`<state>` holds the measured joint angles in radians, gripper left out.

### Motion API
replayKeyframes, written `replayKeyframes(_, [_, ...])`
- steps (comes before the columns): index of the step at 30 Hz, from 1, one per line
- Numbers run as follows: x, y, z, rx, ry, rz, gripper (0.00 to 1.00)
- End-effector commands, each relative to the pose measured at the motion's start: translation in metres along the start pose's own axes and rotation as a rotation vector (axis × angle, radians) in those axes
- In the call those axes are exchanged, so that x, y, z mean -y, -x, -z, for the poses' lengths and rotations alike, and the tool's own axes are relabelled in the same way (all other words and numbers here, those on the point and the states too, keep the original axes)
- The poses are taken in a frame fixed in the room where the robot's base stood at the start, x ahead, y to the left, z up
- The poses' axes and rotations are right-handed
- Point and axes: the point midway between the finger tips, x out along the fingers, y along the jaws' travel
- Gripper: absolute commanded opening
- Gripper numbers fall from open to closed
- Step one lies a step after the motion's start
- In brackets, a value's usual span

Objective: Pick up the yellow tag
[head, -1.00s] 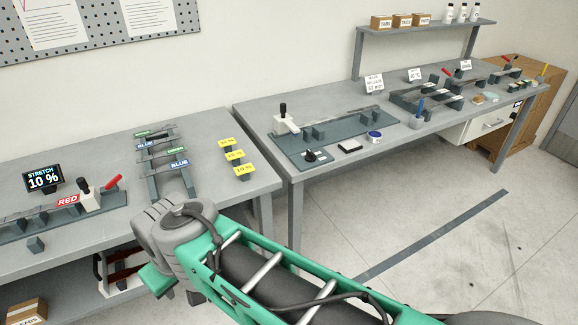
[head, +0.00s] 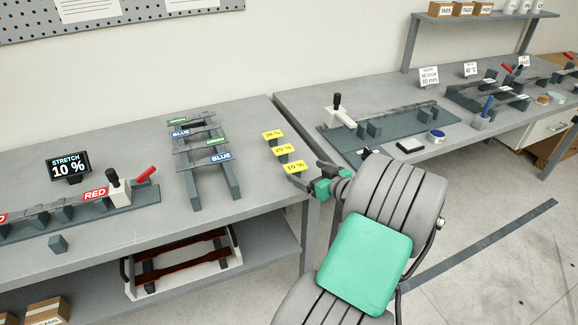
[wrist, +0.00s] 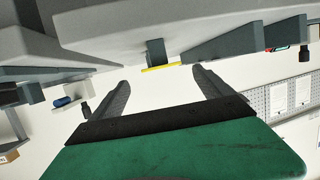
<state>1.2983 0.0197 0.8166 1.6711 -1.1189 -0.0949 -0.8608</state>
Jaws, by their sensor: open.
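Three yellow tags stand in a row at the right end of the left table. The nearest reads 10 % (head: 294,167), the middle one 20 % (head: 283,149), and the farthest appears to read 30 % (head: 272,134). My gripper (head: 312,176) is open and empty at the table's right edge, close to the 10 % tag. In the wrist view, a thin yellow edge (wrist: 160,68) on a dark holder shows between the fingertips, slightly beyond them. Which tag this edge belongs to is hard to tell there.
A display (head: 68,166) reads STRETCH 10 %. A rack (head: 190,175) with blue and green labelled strips stands left of the tags. The right table (head: 300,98) holds a clamp rig (head: 385,128). A gap separates the two tables.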

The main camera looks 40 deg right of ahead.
Motion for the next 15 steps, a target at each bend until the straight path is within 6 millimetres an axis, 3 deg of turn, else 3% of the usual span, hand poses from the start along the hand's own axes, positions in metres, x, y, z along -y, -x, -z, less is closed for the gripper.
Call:
replayKeyframes(12, [0.0,-0.062,-0.003,0.001,-0.002,-0.006,0.9])
replayKeyframes(15, [0.0,-0.07,-0.004,0.001,-0.003,-0.007,0.9])
